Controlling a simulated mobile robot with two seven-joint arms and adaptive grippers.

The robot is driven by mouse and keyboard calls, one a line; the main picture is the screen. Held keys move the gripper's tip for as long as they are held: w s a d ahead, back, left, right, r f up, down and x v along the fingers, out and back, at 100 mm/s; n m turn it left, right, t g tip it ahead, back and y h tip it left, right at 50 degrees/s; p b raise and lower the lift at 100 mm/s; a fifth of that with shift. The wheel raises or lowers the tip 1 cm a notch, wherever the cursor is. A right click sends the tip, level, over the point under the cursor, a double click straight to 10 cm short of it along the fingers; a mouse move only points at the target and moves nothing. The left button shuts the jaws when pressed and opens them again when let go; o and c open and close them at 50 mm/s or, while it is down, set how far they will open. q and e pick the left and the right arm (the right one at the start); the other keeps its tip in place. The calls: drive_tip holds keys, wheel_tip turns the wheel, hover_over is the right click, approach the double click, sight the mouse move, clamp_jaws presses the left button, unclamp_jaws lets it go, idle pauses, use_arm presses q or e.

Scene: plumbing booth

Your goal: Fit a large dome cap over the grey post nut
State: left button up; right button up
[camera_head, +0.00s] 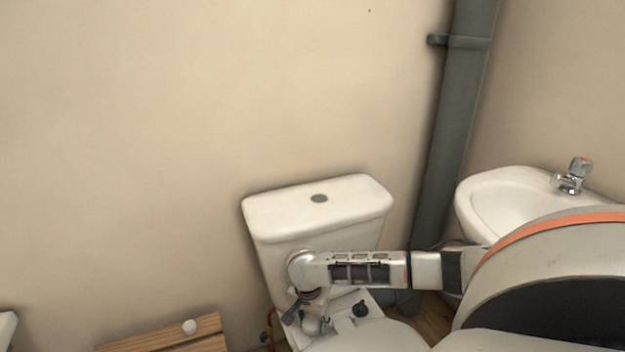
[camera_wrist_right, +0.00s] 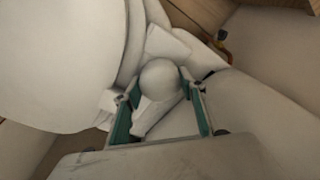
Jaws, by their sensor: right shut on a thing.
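My right gripper (camera_head: 312,316) is over the back deck of the toilet, just in front of the cistern, pointing down. In the right wrist view its two teal-padded fingers (camera_wrist_right: 163,100) are shut on a white large dome cap (camera_wrist_right: 159,78), which sits between the fingertips. The dome cap also shows below the gripper in the head view (camera_head: 312,326). I cannot make out the grey post nut; the cap and gripper may hide it. A small dark knob-like part (camera_head: 360,309) stands on the deck to the right; I cannot tell what it is. My left gripper is out of view.
The white cistern (camera_head: 320,216) rises close behind the gripper. A washbasin (camera_head: 505,195) and grey pipe (camera_head: 455,130) stand to the right.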

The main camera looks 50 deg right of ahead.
drive_tip(key=o, duration=1.1)
drive_tip(key=shift+s+d+f, duration=0.2)
drive_tip(key=shift+s+f, duration=0.4)
drive_tip(key=shift+w, duration=0.1)
drive_tip(key=shift+w+r, duration=0.2)
drive_tip(key=shift+r, duration=0.1)
drive_tip(key=shift+r, duration=0.1)
drive_tip(key=shift+w+r, duration=0.1)
drive_tip(key=shift+r, duration=0.15)
drive_tip(key=r, duration=0.3)
drive_tip(key=a+r, duration=0.1)
drive_tip(key=r, duration=0.7)
drive_tip(key=shift+s+a+r, duration=0.1)
drive_tip(key=shift+s+a, duration=0.15)
drive_tip(key=shift+a, duration=0.1)
